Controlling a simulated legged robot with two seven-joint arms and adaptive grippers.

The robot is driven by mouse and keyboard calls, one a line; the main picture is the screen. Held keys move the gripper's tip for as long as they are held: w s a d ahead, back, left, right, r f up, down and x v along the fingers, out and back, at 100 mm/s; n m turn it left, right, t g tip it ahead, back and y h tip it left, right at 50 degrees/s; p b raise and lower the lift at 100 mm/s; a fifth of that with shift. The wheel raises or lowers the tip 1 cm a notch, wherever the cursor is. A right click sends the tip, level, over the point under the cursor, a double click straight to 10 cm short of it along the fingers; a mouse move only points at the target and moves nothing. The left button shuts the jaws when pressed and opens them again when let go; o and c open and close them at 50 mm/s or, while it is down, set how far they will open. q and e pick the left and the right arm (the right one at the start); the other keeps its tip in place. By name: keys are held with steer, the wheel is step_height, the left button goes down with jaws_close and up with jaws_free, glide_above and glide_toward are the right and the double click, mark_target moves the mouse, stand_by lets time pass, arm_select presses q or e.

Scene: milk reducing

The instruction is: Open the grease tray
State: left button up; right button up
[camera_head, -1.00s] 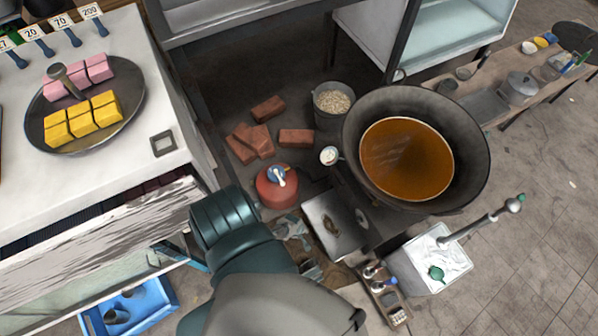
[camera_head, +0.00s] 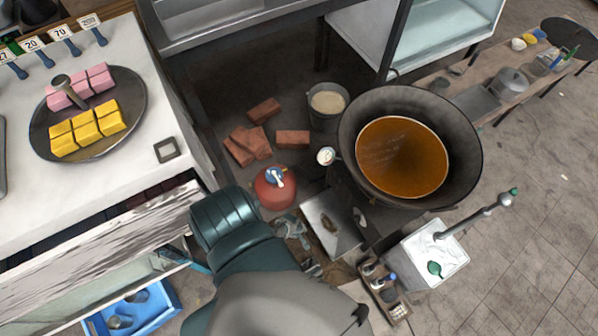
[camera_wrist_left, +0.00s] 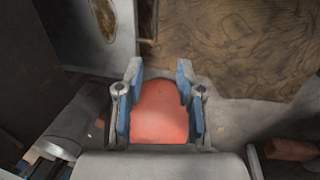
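A grey metal box with a dark opening in its top (camera_head: 333,222) stands on the floor in front of the large pot (camera_head: 352,122); I cannot tell for sure whether it is the grease tray. My left gripper (camera_wrist_left: 160,72) is open in the left wrist view. A rounded red surface (camera_wrist_left: 160,115) shows between its blue-padded fingers; I cannot tell whether they touch it. In the head view a dark teal arm of mine covers the lower middle. A bit of blue shows at its left, and its gripper is mostly hidden. My right gripper is not identifiable.
A white counter (camera_head: 175,120) is at left, a white box (camera_head: 440,255) at right.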

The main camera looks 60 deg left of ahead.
arm_select(q)
step_height(320, 180, up, 12)
steer(key=s, duration=0.2)
steer(key=shift+s, duration=0.2)
stand_by(0.7)
steer(key=shift+a, duration=0.1)
stand_by(0.4)
